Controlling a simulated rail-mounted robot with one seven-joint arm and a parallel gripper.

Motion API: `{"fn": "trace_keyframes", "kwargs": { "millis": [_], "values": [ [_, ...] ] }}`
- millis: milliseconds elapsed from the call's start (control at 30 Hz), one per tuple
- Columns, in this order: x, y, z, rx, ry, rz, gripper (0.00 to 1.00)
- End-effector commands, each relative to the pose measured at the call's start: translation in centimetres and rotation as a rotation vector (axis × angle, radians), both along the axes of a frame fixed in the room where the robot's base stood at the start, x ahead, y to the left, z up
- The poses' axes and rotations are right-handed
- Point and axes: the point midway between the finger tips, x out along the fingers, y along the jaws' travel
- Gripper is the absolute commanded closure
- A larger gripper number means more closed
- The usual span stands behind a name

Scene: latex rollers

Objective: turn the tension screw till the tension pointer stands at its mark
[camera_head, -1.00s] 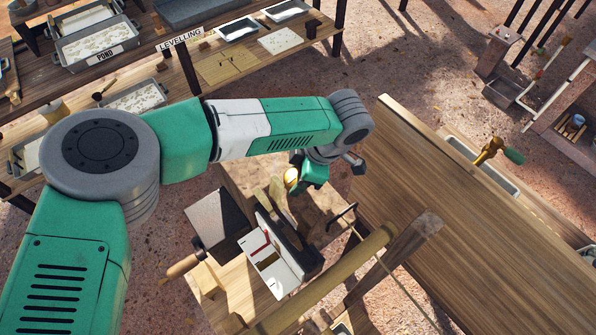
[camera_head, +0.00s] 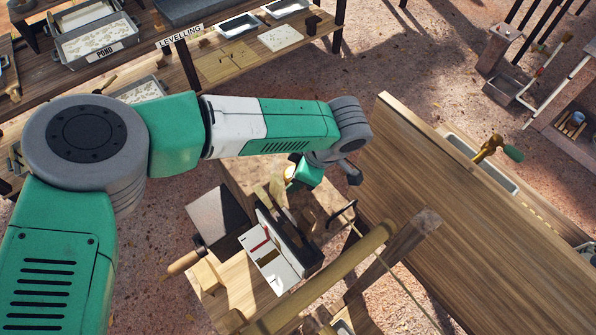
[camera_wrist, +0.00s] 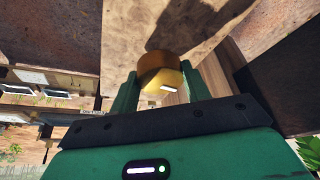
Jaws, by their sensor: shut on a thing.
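The tension screw shows as a round brass-coloured knob (camera_wrist: 158,72) between my two green fingers in the wrist view, with a small pale mark on its side. In the head view the same knob (camera_head: 289,173) is a small yellow shape at the wooden stand. My gripper (camera_wrist: 160,84) is shut on it, one finger on each side. In the head view my gripper (camera_head: 297,174) is mostly hidden by my wrist. A white panel (camera_head: 276,274) with a red strip (camera_head: 259,245) stands near the knob. I cannot make out the pointer or its mark.
A wooden roller (camera_head: 335,270) and a post (camera_head: 405,235) lie in front of the stand. A long wooden board (camera_head: 460,210) fills the right. A wooden-handled tool (camera_head: 183,263) sticks out left. The bench with the LEVELLING sign (camera_head: 180,36) is behind.

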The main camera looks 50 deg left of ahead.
Motion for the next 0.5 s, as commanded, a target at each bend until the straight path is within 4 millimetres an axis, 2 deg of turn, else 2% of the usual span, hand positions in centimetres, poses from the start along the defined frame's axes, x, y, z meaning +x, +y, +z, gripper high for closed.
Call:
{"fn": "trace_keyframes", "kwargs": {
  "millis": [33,67,167,400,500],
  "values": [
    [0.02,-0.02,-0.02,-0.001,0.000,0.000,0.76],
    [0.03,-0.04,-0.02,-0.001,0.000,0.000,0.49],
    [0.02,-0.02,-0.02,-0.001,-0.001,0.001,0.32],
    [0.02,-0.02,0.01,0.000,0.000,0.001,0.32],
    [0.21,-0.24,0.76,0.002,-0.001,0.000,0.32]
  ]
}}
